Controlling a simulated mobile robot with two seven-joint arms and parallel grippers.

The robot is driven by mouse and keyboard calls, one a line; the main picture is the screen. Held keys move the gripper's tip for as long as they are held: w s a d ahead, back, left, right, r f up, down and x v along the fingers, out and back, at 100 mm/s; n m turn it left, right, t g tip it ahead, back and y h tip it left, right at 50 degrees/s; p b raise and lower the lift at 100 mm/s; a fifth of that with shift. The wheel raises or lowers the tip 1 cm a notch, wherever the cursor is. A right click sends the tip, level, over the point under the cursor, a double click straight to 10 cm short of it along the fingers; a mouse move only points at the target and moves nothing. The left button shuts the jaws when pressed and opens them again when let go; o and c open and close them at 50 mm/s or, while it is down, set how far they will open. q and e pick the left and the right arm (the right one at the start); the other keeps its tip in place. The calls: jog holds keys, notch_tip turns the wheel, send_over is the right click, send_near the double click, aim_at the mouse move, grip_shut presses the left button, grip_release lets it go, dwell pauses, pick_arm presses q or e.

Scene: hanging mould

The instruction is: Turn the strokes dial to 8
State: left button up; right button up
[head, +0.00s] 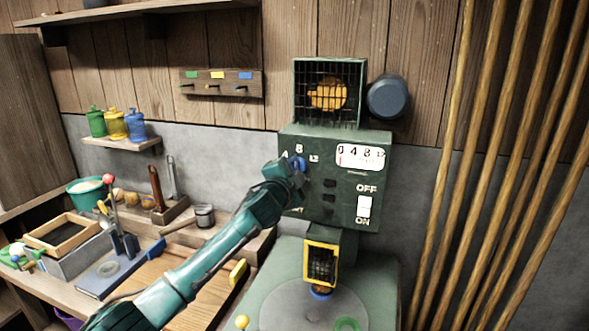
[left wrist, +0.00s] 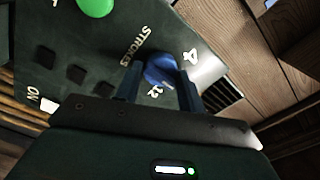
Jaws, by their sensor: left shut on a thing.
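The strokes dial is a small blue knob (head: 299,163) on the upper left of the green machine's front panel (head: 340,205), below the marks 4, 8 and 12. My left gripper (head: 293,174) is shut on this dial. In the left wrist view the blue dial (left wrist: 161,69) sits between the two fingers, near the word STROKES and the marks 4 and 12. The dial's pointer is too hidden to read. My right gripper is not in view.
The panel bears a white gauge (head: 360,157) with its red needle at the left and a white OFF/ON switch (head: 364,207). A green round control (left wrist: 97,5) is beside STROKES. A cluttered bench (head: 60,280) stands left; wooden poles (head: 490,150) stand right.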

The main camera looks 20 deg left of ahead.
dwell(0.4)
pick_arm(q)
jog(key=o, duration=1)
jog(key=s, duration=0.4)
jog(key=s+b, duration=0.1)
jog(key=s, duration=0.3)
jog(key=s+b, duration=0.1)
jog(key=s, duration=0.4)
jog(key=shift+s+a, duration=0.1)
jog(key=shift+a, duration=0.15)
jog(key=shift+f, duration=0.1)
